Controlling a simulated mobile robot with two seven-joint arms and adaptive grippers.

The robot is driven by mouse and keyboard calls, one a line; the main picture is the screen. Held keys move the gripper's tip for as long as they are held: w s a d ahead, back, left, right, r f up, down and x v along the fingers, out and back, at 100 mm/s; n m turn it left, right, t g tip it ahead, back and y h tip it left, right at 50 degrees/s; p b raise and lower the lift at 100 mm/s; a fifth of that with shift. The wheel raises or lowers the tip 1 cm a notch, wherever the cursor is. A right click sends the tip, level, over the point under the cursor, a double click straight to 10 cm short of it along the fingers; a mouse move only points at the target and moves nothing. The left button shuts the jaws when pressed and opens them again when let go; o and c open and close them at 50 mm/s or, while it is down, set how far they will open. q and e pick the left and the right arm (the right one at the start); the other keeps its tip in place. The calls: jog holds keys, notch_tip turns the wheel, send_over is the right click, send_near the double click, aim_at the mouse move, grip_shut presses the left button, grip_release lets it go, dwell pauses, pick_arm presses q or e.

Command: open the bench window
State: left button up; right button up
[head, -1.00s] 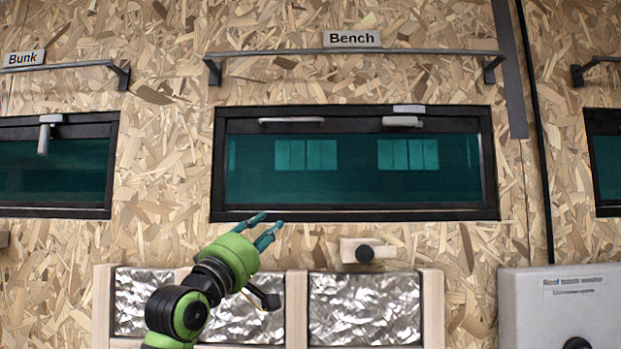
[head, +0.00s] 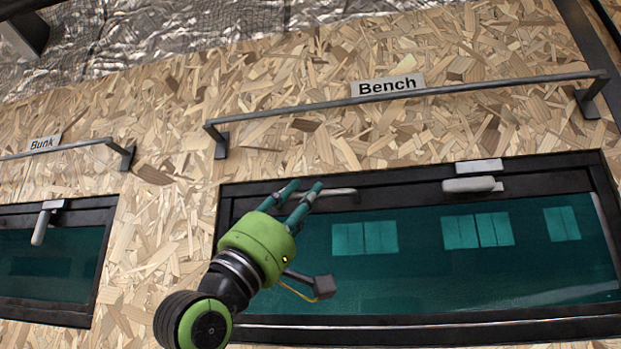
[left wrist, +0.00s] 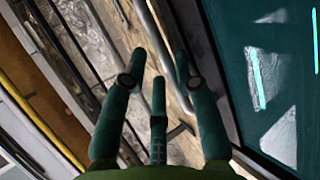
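The bench window (head: 420,280) has a black frame and teal glass, and looks shut in the head view. Its pale grey bar handle (head: 335,193) is at the upper left. A pale latch (head: 472,185) lies horizontal under a small catch (head: 478,166) on the top frame. My left gripper (head: 303,187) is at the handle's left end, covering part of it. In the left wrist view, its green fingers (left wrist: 160,80) stand apart, with no clear grip on anything. I cannot tell whether they touch the handle. The window glass (left wrist: 265,80) fills the right there. My right gripper is not in view.
A grey rail (head: 440,92) on brackets runs above the window, under the "Bench" sign (head: 390,85). The bunk window (head: 45,270) is at left, its latch (head: 42,225) hanging down. Bare chipboard wall (head: 165,220) lies between the windows.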

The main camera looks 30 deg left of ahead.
pick_arm(q)
jog(key=shift+p+x, duration=0.4)
jog(key=shift+x, duration=0.7)
jog(key=shift+w, duration=0.15)
grip_shut()
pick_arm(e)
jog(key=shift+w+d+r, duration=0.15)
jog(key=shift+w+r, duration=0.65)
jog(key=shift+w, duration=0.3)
